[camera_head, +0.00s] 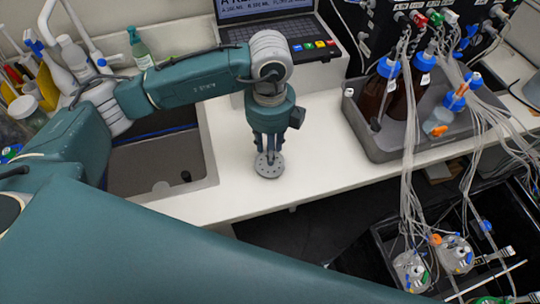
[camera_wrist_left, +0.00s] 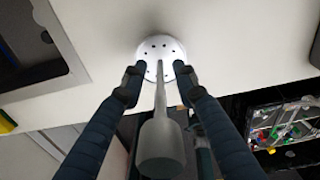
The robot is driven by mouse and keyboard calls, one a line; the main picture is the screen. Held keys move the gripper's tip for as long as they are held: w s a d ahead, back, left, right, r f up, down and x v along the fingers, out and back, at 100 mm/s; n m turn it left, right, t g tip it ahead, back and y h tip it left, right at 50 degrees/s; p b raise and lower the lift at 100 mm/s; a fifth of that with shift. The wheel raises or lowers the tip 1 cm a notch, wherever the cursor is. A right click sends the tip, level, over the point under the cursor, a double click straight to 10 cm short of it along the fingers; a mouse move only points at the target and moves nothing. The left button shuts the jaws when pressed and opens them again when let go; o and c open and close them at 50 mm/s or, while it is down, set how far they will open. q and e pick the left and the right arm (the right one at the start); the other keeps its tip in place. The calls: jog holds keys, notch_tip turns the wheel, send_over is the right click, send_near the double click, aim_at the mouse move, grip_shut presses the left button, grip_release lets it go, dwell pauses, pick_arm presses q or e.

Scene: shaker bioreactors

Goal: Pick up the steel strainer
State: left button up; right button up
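The steel strainer (camera_head: 269,169) is a round perforated disc on the white counter, to the right of the sink. In the left wrist view its disc (camera_wrist_left: 161,48) is near the top, and a thin stem rises toward the camera, ending in a thick grey knob. My left gripper (camera_head: 268,152) points straight down over the strainer. In the left wrist view the left gripper (camera_wrist_left: 159,73) is open, with one finger on each side of the stem and visible gaps between. The right gripper is not in view.
The sink (camera_head: 160,165) lies left of the strainer. A laptop-like instrument (camera_head: 285,45) stands behind. A grey tray (camera_head: 375,145) with bottles and tubing is on the right. The counter's front edge (camera_head: 290,207) is close, with a dark bin of tubed vessels below right.

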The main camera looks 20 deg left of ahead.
pick_arm(q)
grip_shut()
jog(key=shift+r, duration=0.1)
